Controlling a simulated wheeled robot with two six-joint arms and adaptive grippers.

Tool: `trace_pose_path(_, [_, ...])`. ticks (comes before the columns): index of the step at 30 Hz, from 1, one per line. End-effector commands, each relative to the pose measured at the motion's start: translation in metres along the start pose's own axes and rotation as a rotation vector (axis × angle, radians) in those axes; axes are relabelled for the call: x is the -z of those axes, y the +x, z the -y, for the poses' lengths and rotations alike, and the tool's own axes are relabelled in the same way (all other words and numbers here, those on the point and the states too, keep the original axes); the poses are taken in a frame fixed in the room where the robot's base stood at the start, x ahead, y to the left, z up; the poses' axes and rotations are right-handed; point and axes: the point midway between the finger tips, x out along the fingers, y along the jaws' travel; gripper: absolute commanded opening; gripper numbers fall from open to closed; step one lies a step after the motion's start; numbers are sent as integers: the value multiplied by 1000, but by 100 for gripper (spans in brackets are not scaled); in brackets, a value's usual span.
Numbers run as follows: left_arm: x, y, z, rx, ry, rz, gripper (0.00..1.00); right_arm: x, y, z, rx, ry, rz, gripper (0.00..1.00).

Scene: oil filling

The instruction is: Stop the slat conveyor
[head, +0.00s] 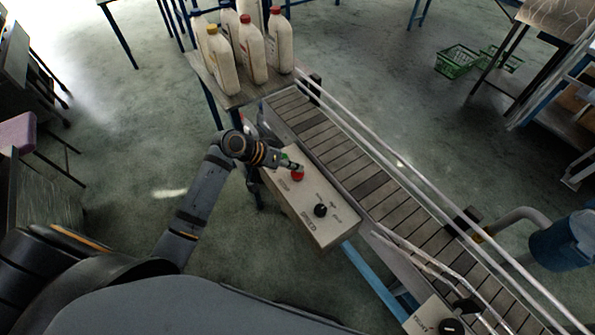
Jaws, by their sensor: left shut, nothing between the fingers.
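The slat conveyor (325,143) runs diagonally from the upper middle to the lower right, with bare slats and side rails. A beige control box (313,217) is fixed to its near side. On the box are a red button (297,174), a green button (284,156) partly hidden by the gripper, and a black knob (320,210). My left gripper (298,167) is shut and empty, its tips at the red button. I cannot tell whether they touch or press it. My right gripper is not in view.
Several white bottles (252,52) with red or yellow caps stand on a table (233,99) at the conveyor's far end. A second box with a black knob (451,326) and a blue cylinder (562,243) are at lower right. Green baskets (457,62) lie on the floor.

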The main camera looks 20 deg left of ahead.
Motion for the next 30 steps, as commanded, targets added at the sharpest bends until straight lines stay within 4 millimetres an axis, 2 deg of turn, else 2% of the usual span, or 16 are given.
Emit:
trace_pose_path(23, [-4, 4, 3, 0, -1, 1, 0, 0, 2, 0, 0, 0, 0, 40])
trace_pose_path(30, [2, -3, -2, 0, -1, 1, 0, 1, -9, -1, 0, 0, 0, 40])
